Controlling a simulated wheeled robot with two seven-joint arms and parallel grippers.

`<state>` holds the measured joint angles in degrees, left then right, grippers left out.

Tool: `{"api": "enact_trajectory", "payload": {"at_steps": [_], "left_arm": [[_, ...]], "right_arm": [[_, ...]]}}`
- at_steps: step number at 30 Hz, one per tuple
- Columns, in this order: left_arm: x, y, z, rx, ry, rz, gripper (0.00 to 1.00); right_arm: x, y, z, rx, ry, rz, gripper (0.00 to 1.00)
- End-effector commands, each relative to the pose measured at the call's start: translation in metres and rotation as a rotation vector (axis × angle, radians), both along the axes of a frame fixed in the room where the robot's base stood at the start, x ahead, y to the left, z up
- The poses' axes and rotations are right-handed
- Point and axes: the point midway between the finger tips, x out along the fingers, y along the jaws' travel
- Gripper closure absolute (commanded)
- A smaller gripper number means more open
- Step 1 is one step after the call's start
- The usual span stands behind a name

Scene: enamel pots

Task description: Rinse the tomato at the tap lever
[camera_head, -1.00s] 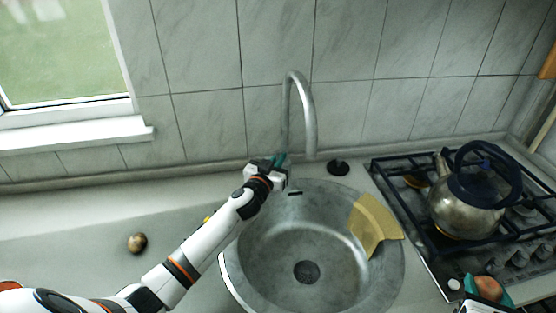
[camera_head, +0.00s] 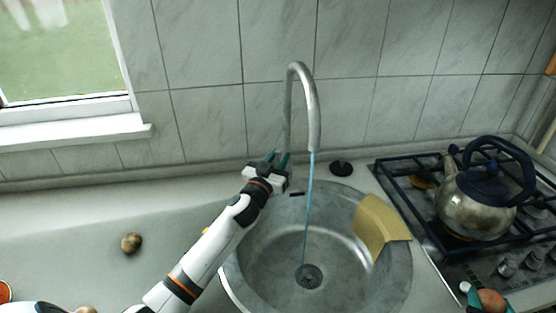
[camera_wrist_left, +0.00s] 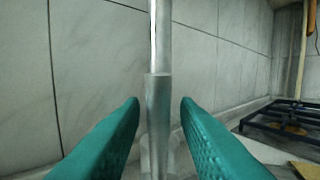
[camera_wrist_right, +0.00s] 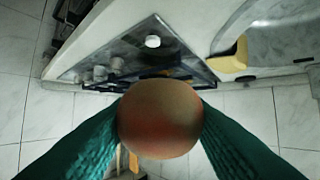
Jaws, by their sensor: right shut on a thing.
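The tomato (camera_head: 491,300), a round orange-red thing, is held in my right gripper (camera_head: 478,296) at the bottom right, in front of the stove. It fills the middle of the right wrist view (camera_wrist_right: 159,118), between the green fingers. The grey tap (camera_head: 313,110) arches over the sink, and a thin blue stream of water (camera_head: 308,210) falls from it to the drain. My left gripper (camera_head: 277,160) is at the tap's base with its fingers apart. In the left wrist view the tap's post (camera_wrist_left: 159,100) stands between the open fingers. I cannot make out the lever separately.
The round metal sink (camera_head: 265,270) has a yellow cloth-like piece (camera_head: 378,228) over its right rim. A kettle (camera_head: 478,205) stands on the stove right of the sink. A black plug (camera_head: 341,168) lies behind the sink. A small brown round thing (camera_head: 131,243) lies on the left counter.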

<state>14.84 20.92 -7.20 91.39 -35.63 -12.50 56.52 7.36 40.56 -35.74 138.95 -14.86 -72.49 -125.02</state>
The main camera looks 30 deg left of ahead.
Motion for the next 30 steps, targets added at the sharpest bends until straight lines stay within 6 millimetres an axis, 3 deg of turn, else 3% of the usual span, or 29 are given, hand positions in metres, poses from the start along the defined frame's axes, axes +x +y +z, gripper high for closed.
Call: {"api": "enact_trajectory", "payload": {"at_steps": [7, 11, 24, 30], "left_arm": [[-0.002, 0.0, 0.0, 0.0, 0.001, 0.0, 0.72], [-0.013, -0.001, -0.002, -0.001, 0.002, -0.001, 0.72], [-0.095, -0.006, -0.012, -0.001, 0.003, 0.001, 0.72], [-0.115, -0.007, -0.014, -0.001, 0.001, 0.0, 0.72]], "right_arm": [[0.0, 0.0, 0.001, 0.0, -0.001, 0.0, 0.81], [0.0, 0.0, 0.003, 0.0, -0.001, 0.0, 0.81], [0.0, 0.0, 0.013, 0.0, -0.001, 0.0, 0.81], [0.0, 0.0, 0.014, 0.0, -0.001, 0.0, 0.81]]}}
